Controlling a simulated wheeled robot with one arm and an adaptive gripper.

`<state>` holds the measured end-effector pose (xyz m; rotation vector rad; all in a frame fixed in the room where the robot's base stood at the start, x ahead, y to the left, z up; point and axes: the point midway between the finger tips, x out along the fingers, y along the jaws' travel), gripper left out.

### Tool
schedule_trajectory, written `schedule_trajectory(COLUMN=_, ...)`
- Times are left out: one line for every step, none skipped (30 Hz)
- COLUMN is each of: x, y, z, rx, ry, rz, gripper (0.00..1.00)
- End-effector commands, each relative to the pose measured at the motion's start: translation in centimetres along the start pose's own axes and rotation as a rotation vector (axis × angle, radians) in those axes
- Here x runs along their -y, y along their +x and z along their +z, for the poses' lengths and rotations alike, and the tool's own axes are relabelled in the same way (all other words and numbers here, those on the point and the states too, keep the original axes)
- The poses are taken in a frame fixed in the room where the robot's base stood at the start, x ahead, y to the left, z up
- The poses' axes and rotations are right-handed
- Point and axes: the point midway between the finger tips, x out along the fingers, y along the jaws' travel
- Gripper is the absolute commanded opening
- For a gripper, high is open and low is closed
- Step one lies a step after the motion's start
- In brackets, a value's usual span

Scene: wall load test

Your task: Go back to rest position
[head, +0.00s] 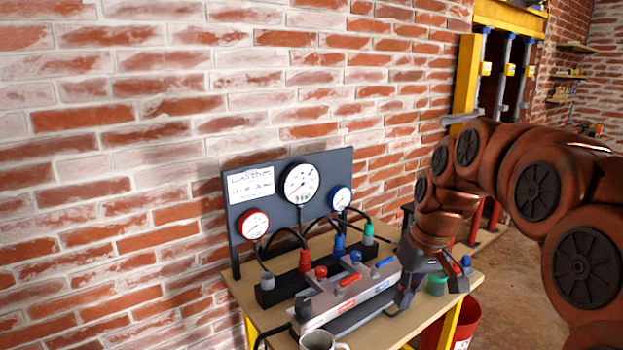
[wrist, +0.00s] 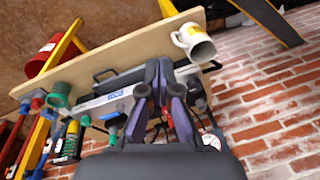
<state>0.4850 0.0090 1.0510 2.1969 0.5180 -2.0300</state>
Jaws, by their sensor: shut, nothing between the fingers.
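My gripper (head: 400,303) is at the right end of the grey hydraulic unit (head: 350,293) on the wooden table, fingers pointing down. In the wrist view my gripper (wrist: 159,68) has its dark fingers together with nothing between them, in front of the hydraulic unit (wrist: 120,95). I cannot tell whether the fingertips touch the unit. My arm reaches in from the right in the head view. The unit carries red and blue knobs and levers, partly hidden by my gripper.
A dark gauge panel (head: 268,195) with three dials stands at the back of the table (head: 240,290), near the brick wall. A mug (wrist: 195,42) stands at the table edge. A red bucket (head: 466,322) is on the floor. A yellow frame (head: 466,75) stands behind my arm.

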Motion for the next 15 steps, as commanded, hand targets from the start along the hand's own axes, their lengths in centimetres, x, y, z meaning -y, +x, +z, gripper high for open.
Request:
schedule_trajectory(x=0.9, y=-0.3, z=1.7, rx=0.014, ry=0.012, rz=0.005, gripper=0.0)
schedule_trajectory(x=1.2, y=-0.3, z=2.5, rx=0.022, ry=0.021, rz=0.008, gripper=0.0)
schedule_trajectory(x=1.7, y=-0.2, z=3.7, rx=0.035, ry=0.032, rz=0.012, gripper=0.0)
schedule_trajectory(x=2.1, y=-0.2, z=4.7, rx=0.044, ry=0.042, rz=0.015, gripper=0.0)
schedule_trajectory(x=2.5, y=-0.2, z=5.6, rx=0.052, ry=0.051, rz=0.02, gripper=0.0)
schedule_trajectory(x=2.9, y=0.0, z=6.8, rx=0.065, ry=0.065, rz=0.025, gripper=0.0)
schedule_trajectory(x=3.2, y=0.1, z=7.8, rx=0.076, ry=0.074, rz=0.029, gripper=0.0)
schedule_trajectory(x=3.5, y=0.1, z=8.7, rx=0.082, ry=0.084, rz=0.034, gripper=0.0)
schedule_trajectory(x=3.9, y=0.2, z=10.0, rx=0.092, ry=0.098, rz=0.04, gripper=0.0)
schedule_trajectory(x=4.2, y=0.4, z=11.0, rx=0.103, ry=0.109, rz=0.045, gripper=0.0)
schedule_trajectory(x=4.5, y=0.5, z=11.9, rx=0.11, ry=0.12, rz=0.05, gripper=0.0)
schedule_trajectory(x=4.8, y=0.6, z=13.1, rx=0.117, ry=0.134, rz=0.057, gripper=0.0)
schedule_trajectory(x=5.1, y=0.8, z=14.2, rx=0.126, ry=0.146, rz=0.061, gripper=0.0)
schedule_trajectory(x=5.3, y=1.0, z=15.2, rx=0.135, ry=0.157, rz=0.066, gripper=0.0)
schedule_trajectory(x=5.6, y=1.1, z=16.4, rx=0.143, ry=0.172, rz=0.073, gripper=0.0)
